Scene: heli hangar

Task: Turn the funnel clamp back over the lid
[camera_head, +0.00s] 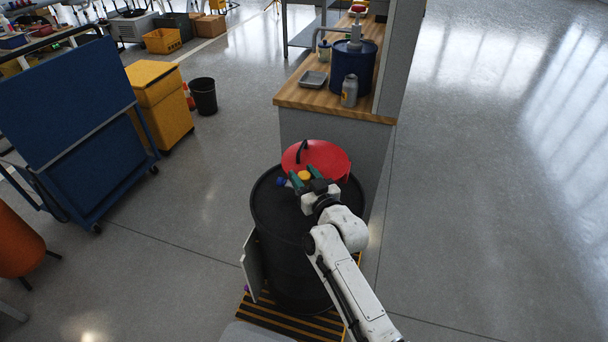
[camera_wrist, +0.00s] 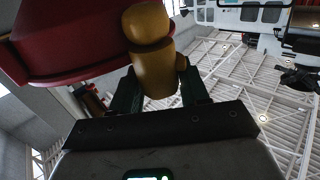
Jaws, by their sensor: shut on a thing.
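A black drum (camera_head: 275,225) stands upright, with a round red funnel lid (camera_head: 328,158) at its top. A black handle (camera_head: 302,151) shows on the red part's left side. My gripper (camera_head: 303,179) is over the drum top, with its green fingers at a yellow clamp knob (camera_head: 305,175). In the wrist view the yellow knob (camera_wrist: 148,50) is between my fingers (camera_wrist: 158,90), and the red rim (camera_wrist: 70,40) fills the upper left. My gripper is shut on the knob. The rest of the clamp is hidden by the gripper. A small blue cap (camera_head: 281,181) lies left of my fingers.
A wood-topped bench (camera_head: 300,95) behind the drum holds a blue drum (camera_head: 352,68), a grey bottle (camera_head: 349,91) and a tray (camera_head: 313,79). A grey panel (camera_head: 252,265) stands at the drum's left. The floor to the right is clear.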

